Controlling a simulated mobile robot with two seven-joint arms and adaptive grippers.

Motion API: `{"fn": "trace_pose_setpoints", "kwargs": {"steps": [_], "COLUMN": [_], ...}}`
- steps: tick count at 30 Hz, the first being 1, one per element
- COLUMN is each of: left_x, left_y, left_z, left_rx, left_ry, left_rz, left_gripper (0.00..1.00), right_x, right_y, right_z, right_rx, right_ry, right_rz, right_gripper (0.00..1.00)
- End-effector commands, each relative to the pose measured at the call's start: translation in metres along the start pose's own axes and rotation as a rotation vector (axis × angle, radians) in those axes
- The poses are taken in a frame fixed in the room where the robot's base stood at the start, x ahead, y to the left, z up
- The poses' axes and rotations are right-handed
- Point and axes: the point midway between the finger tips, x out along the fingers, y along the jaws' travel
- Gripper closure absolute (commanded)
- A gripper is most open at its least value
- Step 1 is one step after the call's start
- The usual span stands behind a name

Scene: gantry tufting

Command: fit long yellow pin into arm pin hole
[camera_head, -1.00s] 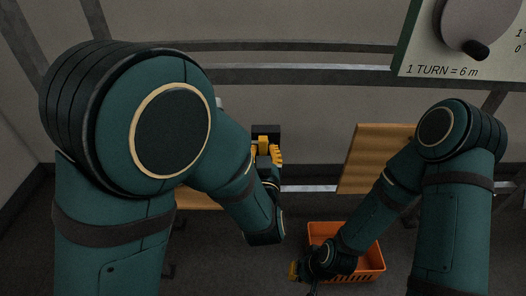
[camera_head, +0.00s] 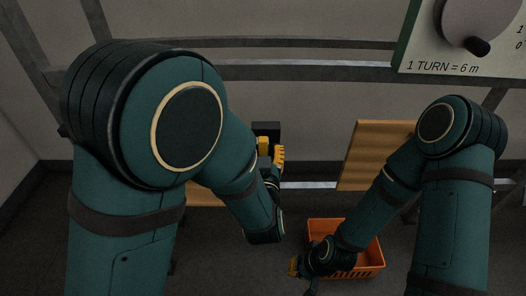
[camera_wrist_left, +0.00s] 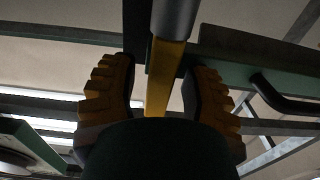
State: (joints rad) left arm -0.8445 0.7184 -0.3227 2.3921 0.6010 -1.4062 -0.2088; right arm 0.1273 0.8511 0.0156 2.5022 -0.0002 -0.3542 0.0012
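A long yellow bar (camera_wrist_left: 164,82) that looks like the yellow pin runs up between the fingers of my left gripper (camera_wrist_left: 160,95) in the left wrist view. A grey cylinder (camera_wrist_left: 174,18) covers its upper end. The gripper's yellow fingers stand apart, with a visible gap on the left side of the bar. In the head view my left gripper (camera_head: 278,157) is beside a black block with a yellow part (camera_head: 264,146). No pin hole can be made out. My right gripper (camera_head: 294,266) is low, left of the orange bin; its fingers are too small to read.
An orange bin (camera_head: 373,259) stands on the floor under my right forearm. A wooden panel (camera_head: 365,155) stands between my arms. Grey frame rails (camera_head: 330,70) cross behind. A white sign with a crank knob (camera_head: 460,65) is at the upper right.

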Motion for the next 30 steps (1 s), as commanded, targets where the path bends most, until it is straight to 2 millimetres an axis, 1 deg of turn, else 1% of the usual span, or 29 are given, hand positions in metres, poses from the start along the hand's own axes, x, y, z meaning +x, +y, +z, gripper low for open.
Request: {"fn": "trace_pose_setpoints", "kwargs": {"steps": [5, 8, 15, 21, 25, 30], "left_x": [0.000, 0.000, 0.000, 0.000, 0.000, 0.000], "left_y": [0.000, 0.000, 0.000, 0.000, 0.000, 0.000], "left_z": [-0.010, -0.024, -0.065, -0.091, -0.098, -0.101], "left_rx": [-0.002, -0.004, -0.006, -0.003, -0.001, 0.000], "left_ry": [0.003, 0.003, 0.004, 0.003, 0.001, 0.000], "left_rz": [0.000, 0.000, 0.000, -0.001, 0.000, 0.000], "left_gripper": [0.53, 0.53, 0.53, 0.53, 0.53, 0.53], "right_x": [0.000, 0.000, 0.000, 0.000, 0.000, 0.000], "right_y": [0.000, 0.000, 0.000, 0.000, 0.000, 0.000], "right_z": [0.000, 0.000, 0.000, 0.000, 0.000, 0.000], "right_rx": [0.000, 0.000, 0.000, 0.000, 0.000, 0.000], "right_ry": [0.000, 0.000, 0.000, 0.000, 0.000, 0.000], "right_rz": [0.000, 0.000, 0.000, 0.000, 0.000, 0.000], "right_gripper": [1.00, 1.00, 1.00, 1.00, 1.00, 1.00]}}
